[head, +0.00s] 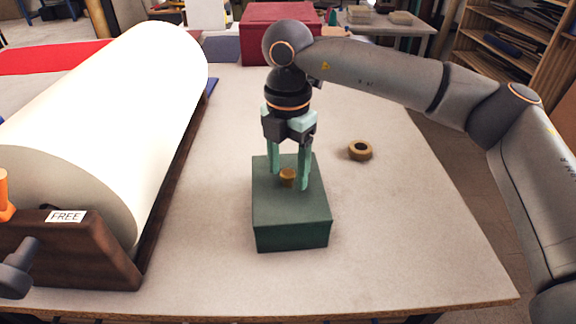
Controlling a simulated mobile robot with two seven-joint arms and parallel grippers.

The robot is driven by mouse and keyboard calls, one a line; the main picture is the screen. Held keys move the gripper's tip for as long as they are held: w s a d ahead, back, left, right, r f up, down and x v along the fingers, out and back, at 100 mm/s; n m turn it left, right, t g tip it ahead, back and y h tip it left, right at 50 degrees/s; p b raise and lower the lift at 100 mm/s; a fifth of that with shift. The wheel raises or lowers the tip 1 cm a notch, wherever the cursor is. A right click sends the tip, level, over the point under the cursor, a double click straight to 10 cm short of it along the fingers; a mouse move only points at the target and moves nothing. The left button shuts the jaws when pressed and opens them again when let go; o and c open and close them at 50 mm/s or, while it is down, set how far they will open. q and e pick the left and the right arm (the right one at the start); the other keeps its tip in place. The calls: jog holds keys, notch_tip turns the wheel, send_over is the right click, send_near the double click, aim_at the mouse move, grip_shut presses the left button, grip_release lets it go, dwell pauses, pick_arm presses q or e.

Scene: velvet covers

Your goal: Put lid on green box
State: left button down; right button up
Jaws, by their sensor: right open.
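The green box (293,239) stands on the table right of the paper roll. Its top is covered by a green lid (268,205) with a small brass knob (287,177). The lid looks flat and lined up with the box walls; I cannot make out a gap between them. My right gripper (289,180) points down over the lid, open, with one teal finger on each side of the knob. The fingers hide part of the lid's far half. My left gripper is not in view.
A large white roll (110,110) in a dark wooden holder (85,250) fills the left side. A brass ring (360,150) lies on the table (400,255) right of the box. A red box (262,35) stands behind. The table's right front is clear.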

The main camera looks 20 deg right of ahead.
jog(key=shift+r, duration=0.6)
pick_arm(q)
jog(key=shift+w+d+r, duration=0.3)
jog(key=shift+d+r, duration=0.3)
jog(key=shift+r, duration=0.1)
pick_arm(e)
notch_tip(320, 180, up, 11)
